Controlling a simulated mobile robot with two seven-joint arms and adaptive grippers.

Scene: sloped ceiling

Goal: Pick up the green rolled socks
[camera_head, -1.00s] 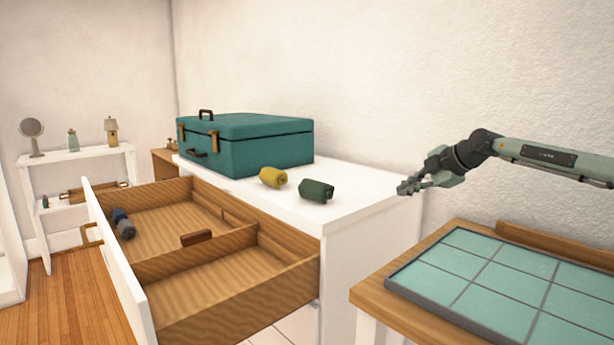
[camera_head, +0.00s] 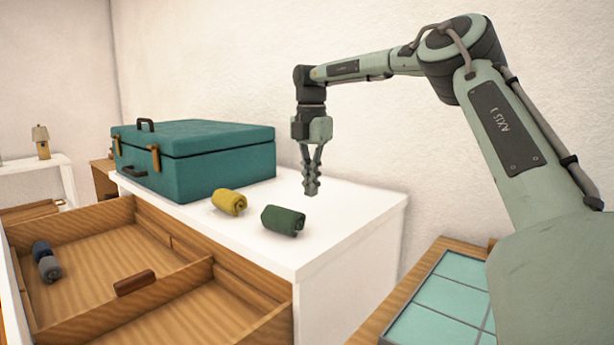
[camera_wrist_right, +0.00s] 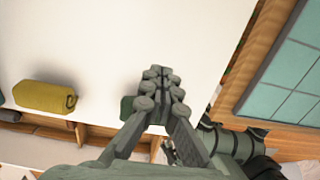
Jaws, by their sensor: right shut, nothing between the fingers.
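The green rolled socks (camera_head: 283,221) lie on the white dresser top (camera_head: 345,215) near its front edge, just right of the yellow roll. My right gripper (camera_head: 311,190) points down above the dresser top, behind and slightly right of the green socks in the head view. It is shut and empty, apart from the socks. In the right wrist view the shut fingers (camera_wrist_right: 160,90) hide most of the green socks (camera_wrist_right: 127,106); only a small green part shows left of them. My left gripper is not in view.
Yellow rolled socks (camera_head: 229,202) lie beside the green ones. A teal suitcase (camera_head: 205,165) stands at the back left. An open wooden drawer (camera_head: 215,292) juts out in front, holding dark and grey rolls (camera_head: 46,262). A teal-tiled table (camera_head: 440,300) stands at the right.

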